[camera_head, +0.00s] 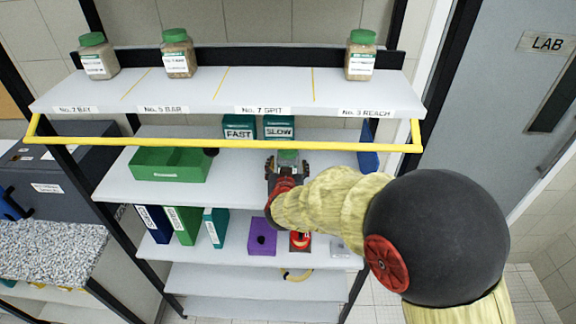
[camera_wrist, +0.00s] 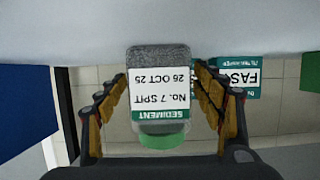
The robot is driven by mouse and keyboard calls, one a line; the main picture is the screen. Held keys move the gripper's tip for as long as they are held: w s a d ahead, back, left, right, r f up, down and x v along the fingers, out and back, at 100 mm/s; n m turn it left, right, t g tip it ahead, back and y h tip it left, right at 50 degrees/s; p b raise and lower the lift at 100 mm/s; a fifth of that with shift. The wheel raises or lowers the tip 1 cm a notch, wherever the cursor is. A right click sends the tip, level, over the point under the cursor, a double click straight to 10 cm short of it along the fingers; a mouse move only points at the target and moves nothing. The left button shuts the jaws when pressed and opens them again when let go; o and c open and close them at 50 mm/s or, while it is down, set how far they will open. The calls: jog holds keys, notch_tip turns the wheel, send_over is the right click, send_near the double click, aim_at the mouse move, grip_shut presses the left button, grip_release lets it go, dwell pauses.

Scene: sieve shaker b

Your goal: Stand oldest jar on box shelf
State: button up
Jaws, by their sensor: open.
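A sediment jar (camera_wrist: 160,95) with a green lid is between the fingers of my gripper (camera_wrist: 159,78) in the wrist view, which is upside down. Its label reads No. 7 SPIT, 26 OCT 25. The jar looks upright on the second shelf (camera_head: 235,182), below the top shelf. My gripper (camera_head: 287,166) is open, with small gaps beside the jar. Three similar jars stand on the top shelf: at the left (camera_head: 98,57), beside it (camera_head: 178,54) and at the right (camera_head: 361,56). Their dates are too small to read. The top-shelf place labelled No. 7 SPIT is empty.
Green boxes marked FAST (camera_head: 239,128) and SLOW (camera_head: 279,128) stand behind the jar. A green open tray (camera_head: 170,166) is on the left of the second shelf. A yellow rail (camera_head: 200,146) crosses in front. Binders (camera_head: 182,224) and a purple box (camera_head: 262,237) stand lower.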

jog(key=p+v, duration=0.1)
jog(key=v, duration=1.1)
jog(key=shift+r, duration=0.35)
jog(key=s+d+r+n+g+y, duration=0.2)
jog(key=s+d+r+g+y, duration=0.15)
jog(key=s+r, duration=0.4)
jog(key=s+d+m+g+h, duration=0.1)
jog(key=s+d+g+h, duration=0.2)
jog(key=s+d, duration=1.3)
jog(key=s+g, duration=0.2)
jog(key=s, duration=0.1)
jog(key=shift+s+d+f+m, duration=0.2)
jog(key=shift+f+m, duration=0.1)
notch_tip(320, 180, down, 12)
jog(key=b, duration=1.1)
jog(key=shift+r+b, duration=0.15)
jog(key=shift+b, duration=0.15)
